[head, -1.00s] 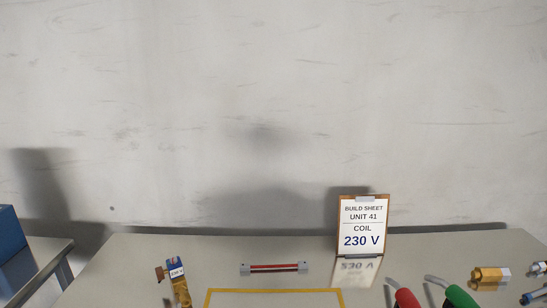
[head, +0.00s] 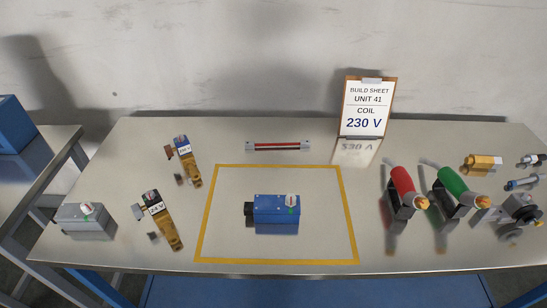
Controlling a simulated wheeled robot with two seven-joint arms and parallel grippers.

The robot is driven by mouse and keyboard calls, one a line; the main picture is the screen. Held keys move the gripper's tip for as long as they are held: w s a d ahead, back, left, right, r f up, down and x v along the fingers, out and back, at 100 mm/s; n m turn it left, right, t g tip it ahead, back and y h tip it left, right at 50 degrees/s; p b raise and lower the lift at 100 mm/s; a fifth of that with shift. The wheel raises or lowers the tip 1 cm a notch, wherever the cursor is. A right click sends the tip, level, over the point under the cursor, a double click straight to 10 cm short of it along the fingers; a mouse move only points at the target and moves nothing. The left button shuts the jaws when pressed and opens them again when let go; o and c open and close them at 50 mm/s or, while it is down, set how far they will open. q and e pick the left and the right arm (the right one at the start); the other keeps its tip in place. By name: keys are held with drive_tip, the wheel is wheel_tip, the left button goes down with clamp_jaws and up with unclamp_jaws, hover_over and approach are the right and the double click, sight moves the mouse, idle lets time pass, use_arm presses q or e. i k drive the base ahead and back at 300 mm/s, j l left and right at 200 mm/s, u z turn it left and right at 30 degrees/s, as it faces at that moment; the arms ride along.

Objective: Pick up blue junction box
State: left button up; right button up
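The blue junction box (head: 276,209) lies on the table inside a yellow taped rectangle (head: 208,215), near the middle of the head view. It has a dark fitting on its left end and a small white and red label on top. Nothing touches it. Neither of my grippers shows in the head view.
Two brass valves, labelled 230 V (head: 189,163) and 24 V (head: 166,226), and a grey box (head: 86,222) lie left. A red-striped bar (head: 278,146) and build sheet (head: 366,107) are behind. Red (head: 403,184) and green (head: 451,182) handled tools and fittings stand right.

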sight(275, 209)
drive_tip(key=l+u, duration=0.3)
drive_tip(key=l, duration=0.55)
drive_tip(key=k+l+u, duration=0.1)
drive_tip(key=l+u, duration=0.25)
drive_tip(key=l, duration=0.45)
